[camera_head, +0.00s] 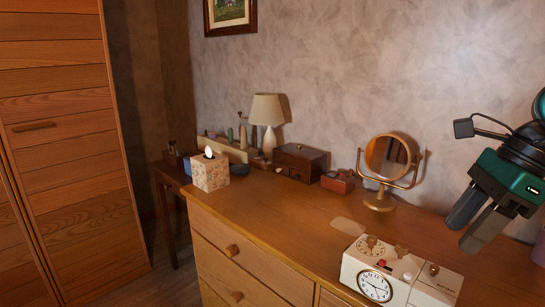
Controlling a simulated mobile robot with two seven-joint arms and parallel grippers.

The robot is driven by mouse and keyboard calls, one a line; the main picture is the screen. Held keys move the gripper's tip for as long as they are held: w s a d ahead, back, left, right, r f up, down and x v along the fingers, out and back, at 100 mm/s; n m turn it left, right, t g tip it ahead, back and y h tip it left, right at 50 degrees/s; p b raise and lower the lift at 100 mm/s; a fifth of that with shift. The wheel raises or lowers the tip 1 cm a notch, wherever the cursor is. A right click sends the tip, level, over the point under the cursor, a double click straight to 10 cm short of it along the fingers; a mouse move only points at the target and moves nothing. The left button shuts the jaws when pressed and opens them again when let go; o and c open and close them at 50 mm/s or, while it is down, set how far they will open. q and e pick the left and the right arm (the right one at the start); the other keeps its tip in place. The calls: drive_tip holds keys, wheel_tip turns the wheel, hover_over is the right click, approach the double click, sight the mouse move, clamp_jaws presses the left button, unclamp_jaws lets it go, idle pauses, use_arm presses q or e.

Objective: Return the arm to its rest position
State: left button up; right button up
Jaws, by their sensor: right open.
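My right gripper (472,227) is at the right of the head view, raised above the right part of the wooden dresser (312,236). Its two dark fingers point down and to the left, with a gap between them and nothing held. They are up and to the right of a white clock box (350,267) and apart from it. My left gripper is not in view.
A round brass mirror (379,203) stands left of my right gripper. A tissue box (210,173), a lamp (267,110) and a brown chest (301,162) stand farther left. A tall wooden wardrobe (72,150) is at far left. The dresser's middle front is mostly clear.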

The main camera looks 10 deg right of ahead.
drive_tip(key=w+a+f+m+t+y+p, duration=0.2)
drive_tip(key=a+m+t+y+p, duration=0.2)
drive_tip(key=a+m+y, duration=1.4)
wheel_tip(320, 180, down, 15)
drive_tip(key=d+m+t+h+p, duration=0.25)
drive_tip(key=m+t+h, duration=0.95)
drive_tip(key=m+h, duration=0.65)
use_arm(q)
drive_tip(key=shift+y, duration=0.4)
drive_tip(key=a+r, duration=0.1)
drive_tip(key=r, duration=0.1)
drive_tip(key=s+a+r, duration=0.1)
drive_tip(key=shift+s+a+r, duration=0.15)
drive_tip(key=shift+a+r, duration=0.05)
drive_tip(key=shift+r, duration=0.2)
use_arm(e)
drive_tip(key=s+f+m+g+h, duration=0.2)
drive_tip(key=s+f+m+g, duration=0.4)
drive_tip(key=s+f+m, duration=0.5)
wheel_tip(320, 180, down, 4)
drive_tip(key=shift+s+d+f+g, duration=0.1)
drive_tip(key=shift+s+d+g, duration=0.25)
drive_tip(key=shift+s+g, duration=0.05)
